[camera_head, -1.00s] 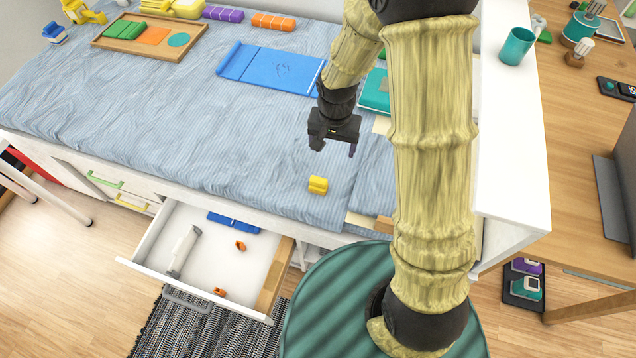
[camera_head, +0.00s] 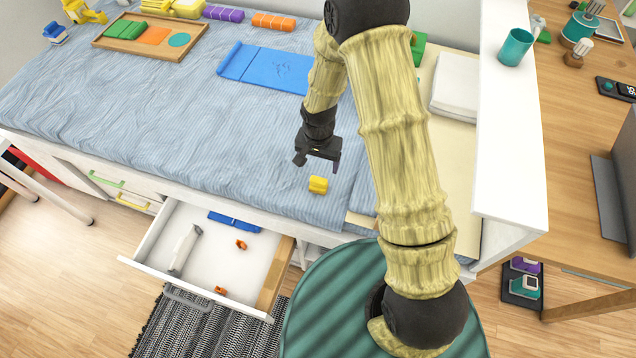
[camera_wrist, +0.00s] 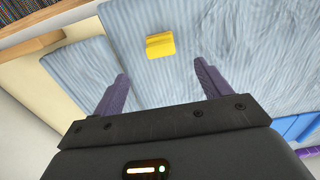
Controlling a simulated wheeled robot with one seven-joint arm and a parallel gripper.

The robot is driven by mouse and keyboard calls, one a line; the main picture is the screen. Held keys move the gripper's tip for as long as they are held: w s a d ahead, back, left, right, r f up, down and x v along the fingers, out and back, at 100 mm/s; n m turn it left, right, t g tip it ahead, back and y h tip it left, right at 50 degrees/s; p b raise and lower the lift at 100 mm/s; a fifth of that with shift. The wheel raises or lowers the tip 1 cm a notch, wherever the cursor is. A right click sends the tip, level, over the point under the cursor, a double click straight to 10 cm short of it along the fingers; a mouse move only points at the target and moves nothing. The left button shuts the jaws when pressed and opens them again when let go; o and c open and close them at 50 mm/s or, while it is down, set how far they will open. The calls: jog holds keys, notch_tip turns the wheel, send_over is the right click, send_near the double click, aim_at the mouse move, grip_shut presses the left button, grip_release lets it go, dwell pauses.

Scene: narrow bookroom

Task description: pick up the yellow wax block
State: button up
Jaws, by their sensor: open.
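The yellow wax block (camera_head: 318,184) lies on the blue striped bedcover near its front edge. In the wrist view the block (camera_wrist: 160,45) shows beyond the fingertips, roughly between the lines of the two fingers. My gripper (camera_head: 316,168) is above the bed, just behind and above the block. In the wrist view my gripper's purple fingers (camera_wrist: 160,80) are spread apart with nothing between them. The block is apart from both fingers and fully visible.
An open white drawer (camera_head: 150,238) juts out below the bed's front edge, holding a few small items. A blue folder-like mat (camera_head: 265,68) lies behind on the bed. A wooden tray (camera_head: 150,47) is at the back left. The cover around the block is clear.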

aim_at(319, 179)
jog(key=shift+f+p, duration=0.5)
jog(key=shift+f, duration=3)
jog(key=shift+f, duration=0.1)
jog(key=shift+w+f+p, duration=0.15)
jog(key=shift+f+p, duration=0.8)
jog(key=shift+f, duration=1.6)
jog(key=c, duration=1.2)
jog(key=shift+r, duration=0.15)
